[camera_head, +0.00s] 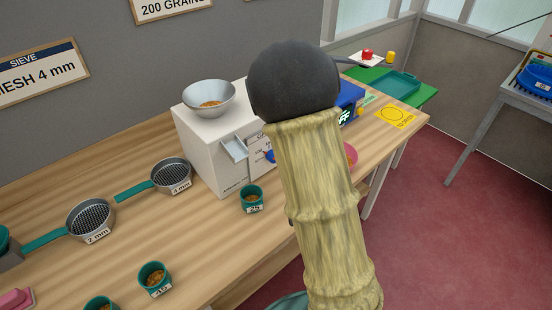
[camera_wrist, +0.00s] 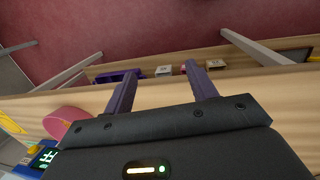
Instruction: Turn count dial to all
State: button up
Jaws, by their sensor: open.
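A white machine (camera_head: 212,150) stands on the wooden bench, with a metal bowl (camera_head: 209,100) of grain on top and a small chute (camera_head: 235,148) on its front. A blue dial (camera_head: 271,156) with a bit of red shows on its labelled panel (camera_head: 258,146); my arm covers the rest, so the setting and lettering cannot be read. My gripper (camera_wrist: 160,68) is open and empty in the wrist view, its fingers over the bench's front edge and apart from any dial. My gripper is hidden in the head view.
A green cup (camera_head: 251,199) stands before the machine. Sieves (camera_head: 91,221) (camera_head: 171,175) and another cup (camera_head: 155,279) lie left. A blue device with a lit display (camera_head: 345,112) stands right, behind my arm. A pink round object (camera_wrist: 68,122) lies near the gripper. Open floor (camera_head: 450,230) is right.

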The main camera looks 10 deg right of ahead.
jog(key=s+a+r+m+t+y, duration=0.1)
jog(key=a+r+m, duration=0.1)
jog(key=r, duration=0.3)
jog(key=s+a+r+m+t+y, duration=0.1)
jog(key=a+r+m, duration=0.2)
jog(key=r, duration=0.3)
jog(key=shift+s+a+r+m+t, duration=0.25)
jog(key=shift+r+m+t, duration=0.05)
jog(key=shift+t, duration=0.1)
